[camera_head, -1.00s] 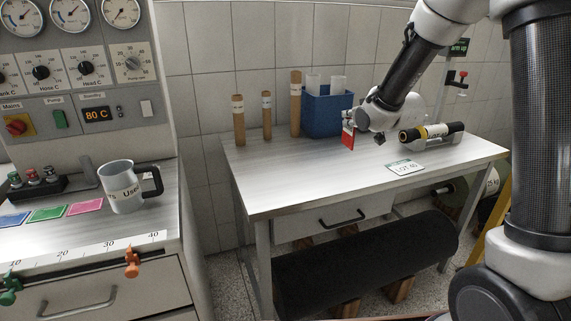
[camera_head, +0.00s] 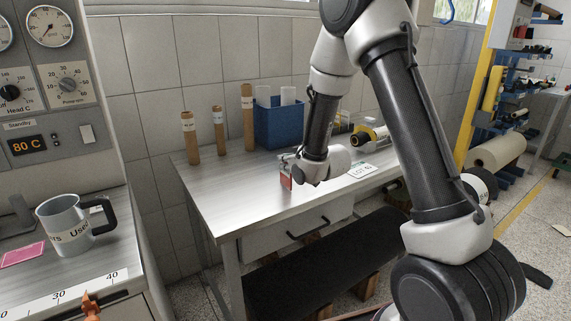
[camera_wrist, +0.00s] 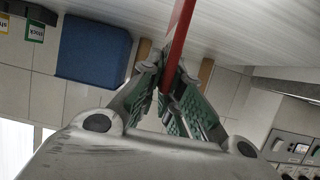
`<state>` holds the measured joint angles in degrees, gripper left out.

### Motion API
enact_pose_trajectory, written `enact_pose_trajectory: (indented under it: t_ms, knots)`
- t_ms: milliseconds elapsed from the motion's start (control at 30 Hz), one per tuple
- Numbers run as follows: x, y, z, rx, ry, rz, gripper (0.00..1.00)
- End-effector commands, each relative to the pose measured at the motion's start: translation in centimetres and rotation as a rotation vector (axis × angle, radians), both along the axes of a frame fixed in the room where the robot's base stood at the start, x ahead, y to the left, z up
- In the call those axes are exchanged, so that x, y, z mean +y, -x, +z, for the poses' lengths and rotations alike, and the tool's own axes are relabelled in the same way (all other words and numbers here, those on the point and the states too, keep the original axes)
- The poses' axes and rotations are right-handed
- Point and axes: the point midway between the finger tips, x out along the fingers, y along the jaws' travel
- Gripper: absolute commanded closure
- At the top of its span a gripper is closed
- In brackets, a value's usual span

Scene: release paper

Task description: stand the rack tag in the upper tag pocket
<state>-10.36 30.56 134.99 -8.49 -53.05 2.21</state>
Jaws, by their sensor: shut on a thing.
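A flat red tag (camera_head: 286,181), which I take to be the rack tag, is in my gripper (camera_head: 289,166) above the near side of the bench. In the wrist view the tag (camera_wrist: 181,30) is seen almost edge-on, and my gripper (camera_wrist: 172,85) is shut on it with green-padded fingers. The tag's face is not readable. I cannot make out the upper tag pocket in either current view.
The grey bench (camera_head: 225,205) has a blue bin (camera_head: 279,125), several brown tubes (camera_head: 248,120), a white lot card (camera_head: 362,171) and a black-and-yellow roll (camera_head: 369,137).

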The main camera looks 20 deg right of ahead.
Motion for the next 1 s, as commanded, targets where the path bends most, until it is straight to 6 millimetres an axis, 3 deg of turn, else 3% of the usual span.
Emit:
enact_pose_trajectory:
  t_ms: [367,400,500,1000]
  knots:
    - [0.00,-0.01,-0.49,-0.001,0.000,0.000,1.00]
    - [0.00,-0.01,-0.48,-0.001,0.001,0.000,0.90]
    - [0.00,-0.01,-0.46,-0.001,0.001,0.000,0.72]
    - [0.09,-0.24,0.08,-0.001,0.001,0.000,0.72]
